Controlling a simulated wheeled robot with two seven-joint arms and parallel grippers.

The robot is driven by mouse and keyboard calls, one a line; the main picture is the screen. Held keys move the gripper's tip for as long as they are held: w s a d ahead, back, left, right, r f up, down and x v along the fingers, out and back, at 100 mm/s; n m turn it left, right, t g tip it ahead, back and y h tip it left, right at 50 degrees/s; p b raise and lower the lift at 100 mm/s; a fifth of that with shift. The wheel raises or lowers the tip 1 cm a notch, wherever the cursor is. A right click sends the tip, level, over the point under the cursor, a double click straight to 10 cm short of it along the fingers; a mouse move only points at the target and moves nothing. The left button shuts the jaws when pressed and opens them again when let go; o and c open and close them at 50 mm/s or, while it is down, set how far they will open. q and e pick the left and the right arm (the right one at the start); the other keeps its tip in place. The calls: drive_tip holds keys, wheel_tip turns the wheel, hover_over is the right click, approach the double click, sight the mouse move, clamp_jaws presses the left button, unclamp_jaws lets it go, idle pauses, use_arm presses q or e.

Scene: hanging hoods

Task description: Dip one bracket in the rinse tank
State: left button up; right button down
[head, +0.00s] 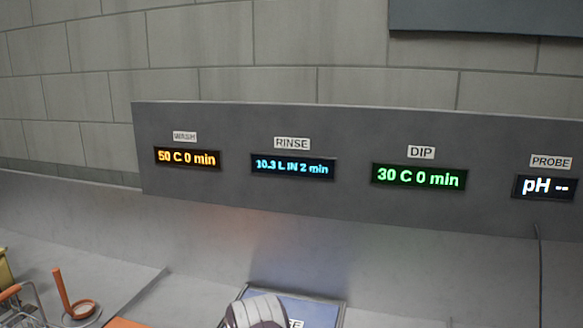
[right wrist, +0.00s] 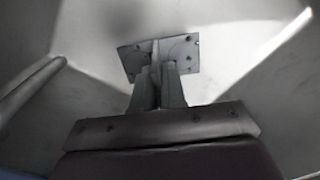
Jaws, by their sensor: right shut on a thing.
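In the right wrist view my right gripper (right wrist: 157,82) is shut on a grey metal bracket (right wrist: 184,52). The bracket has a flat plate with small holes and an upright part between the fingers. Smooth grey walls surround the bracket and fingers, like the inside of a tank; I cannot tell whether the bracket touches liquid. In the head view the rinse tank (head: 325,304) shows only in part at the bottom edge, its label partly covered by a pale part of my arm. The bracket is hidden there. My left gripper is out of view.
A grey panel (head: 240,120) at the back carries displays. The RINSE display (head: 292,166) reads 10.3 L IN 2 min; the DIP display (head: 418,177) reads 30 C 0 min. At lower left are an orange upright piece with a ring (head: 80,308) and a wire basket (head: 22,305).

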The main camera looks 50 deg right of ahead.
wheel_tip(320, 180, up, 18)
drive_tip(key=p, duration=1.4)
drive_tip(key=shift+r, duration=0.25)
drive_tip(key=shift+p, duration=0.3)
